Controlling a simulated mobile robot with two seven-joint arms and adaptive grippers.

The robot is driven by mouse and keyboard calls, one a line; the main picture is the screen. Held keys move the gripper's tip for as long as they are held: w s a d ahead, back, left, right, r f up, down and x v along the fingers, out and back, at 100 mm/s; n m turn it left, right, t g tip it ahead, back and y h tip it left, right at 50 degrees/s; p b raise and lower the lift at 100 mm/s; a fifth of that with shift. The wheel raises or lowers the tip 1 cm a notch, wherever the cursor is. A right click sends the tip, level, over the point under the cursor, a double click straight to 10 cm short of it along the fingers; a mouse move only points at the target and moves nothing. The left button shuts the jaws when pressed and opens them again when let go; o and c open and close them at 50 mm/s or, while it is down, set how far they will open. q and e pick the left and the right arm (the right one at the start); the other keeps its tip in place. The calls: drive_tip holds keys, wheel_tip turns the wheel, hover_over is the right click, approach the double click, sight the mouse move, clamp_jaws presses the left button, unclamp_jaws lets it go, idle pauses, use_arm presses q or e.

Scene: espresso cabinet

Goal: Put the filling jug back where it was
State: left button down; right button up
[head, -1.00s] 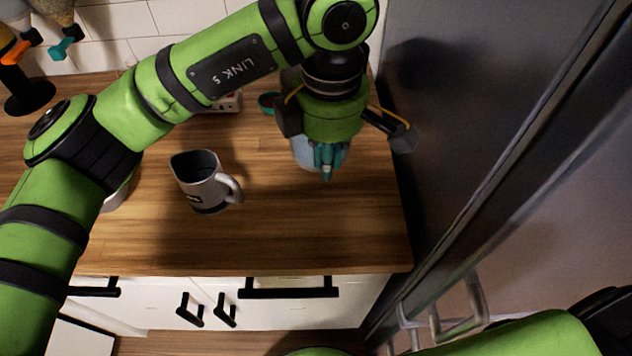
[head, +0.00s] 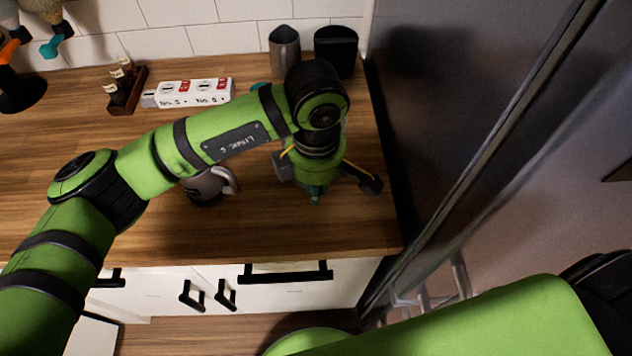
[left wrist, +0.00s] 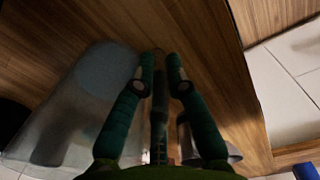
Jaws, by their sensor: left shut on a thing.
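My left gripper (head: 314,196) points down over the right part of the wooden counter. In the left wrist view its two fingers (left wrist: 160,72) are closed around a dark upright strip, which looks like the handle of the filling jug. The translucent grey jug (left wrist: 70,125) shows to the left of the fingers. In the head view the gripper and arm hide most or all of the jug. I cannot tell whether its base touches the counter. My right gripper is out of view.
A grey mug (head: 207,190) stands left of the gripper, partly behind my arm. A white labelled box (head: 195,93), a small bottle rack (head: 122,90), a metal cup (head: 285,52) and a black container (head: 337,52) are at the back. A tall grey appliance (head: 450,90) borders the right.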

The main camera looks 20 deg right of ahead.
use_arm(q)
drive_tip(key=c, duration=1.7)
unclamp_jaws()
drive_tip(key=shift+f, duration=0.15)
drive_tip(key=o, duration=0.4)
drive_tip(key=shift+o, duration=0.2)
drive_tip(key=shift+r, duration=0.35)
wheel_tip(320, 180, up, 10)
drive_tip(key=b, duration=0.4)
drive_tip(key=shift+s+r, duration=0.1)
drive_tip(key=shift+r, duration=0.8)
